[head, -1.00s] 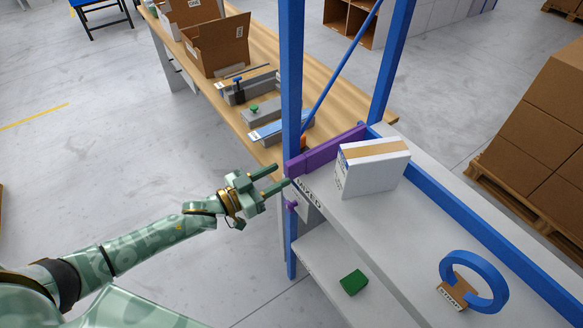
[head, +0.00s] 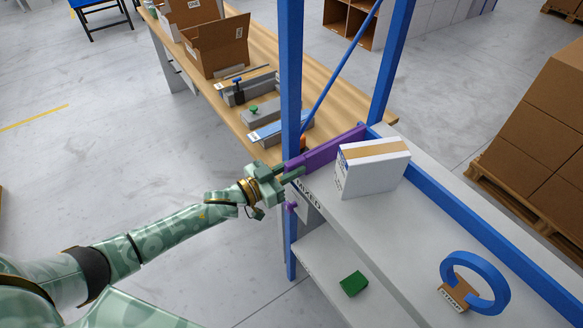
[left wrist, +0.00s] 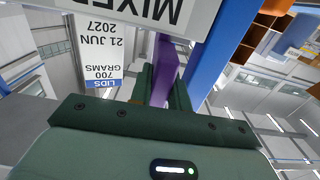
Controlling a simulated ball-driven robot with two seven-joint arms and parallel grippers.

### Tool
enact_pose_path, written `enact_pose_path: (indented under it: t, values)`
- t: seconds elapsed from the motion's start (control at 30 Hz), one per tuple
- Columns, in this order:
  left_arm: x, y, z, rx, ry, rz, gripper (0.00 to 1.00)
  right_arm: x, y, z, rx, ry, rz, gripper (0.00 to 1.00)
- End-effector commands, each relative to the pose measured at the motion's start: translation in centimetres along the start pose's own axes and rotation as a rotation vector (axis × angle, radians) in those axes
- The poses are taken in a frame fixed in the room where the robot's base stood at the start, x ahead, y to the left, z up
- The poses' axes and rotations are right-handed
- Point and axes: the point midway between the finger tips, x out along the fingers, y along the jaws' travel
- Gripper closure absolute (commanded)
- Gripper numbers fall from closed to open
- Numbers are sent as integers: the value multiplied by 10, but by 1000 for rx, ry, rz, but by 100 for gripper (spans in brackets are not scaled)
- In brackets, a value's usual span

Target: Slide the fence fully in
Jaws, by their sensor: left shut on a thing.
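The fence is a purple bar (head: 322,153) lying across the left end of the grey upper shelf, beside a blue post; it also shows in the left wrist view (left wrist: 162,78). My left gripper (head: 294,173) is at the fence's near end. In the left wrist view its dark green fingers (left wrist: 163,92) stand on both sides of the purple bar, shut on it. The fingers and hand partly hide the fence's near end. My right gripper is not in view.
A white taped box (head: 373,167) stands on the shelf just right of the fence. The blue post (head: 291,85) rises close to my gripper. A "MIXED" label (head: 308,192) is on the shelf's front edge. A blue ring (head: 474,262) stands farther right.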

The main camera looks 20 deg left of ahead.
Motion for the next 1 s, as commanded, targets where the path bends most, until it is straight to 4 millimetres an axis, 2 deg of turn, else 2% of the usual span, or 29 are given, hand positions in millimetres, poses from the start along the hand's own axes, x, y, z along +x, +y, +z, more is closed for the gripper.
enact_pose_path:
  t: [0.17, 0.4, 0.7, 0.83, 1.0]
  values:
    - [0, 19, -2, -4, 0, 1, 100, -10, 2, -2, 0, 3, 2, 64]
    - [0, 75, -4, -9, 1, 1, 100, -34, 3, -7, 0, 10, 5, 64]
    - [0, 140, -2, -5, 1, 0, 100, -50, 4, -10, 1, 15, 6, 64]
    - [0, 156, -1, -3, 1, 1, 100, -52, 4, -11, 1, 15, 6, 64]
    - [0, 164, 0, -1, 1, 1, 100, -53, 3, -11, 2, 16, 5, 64]
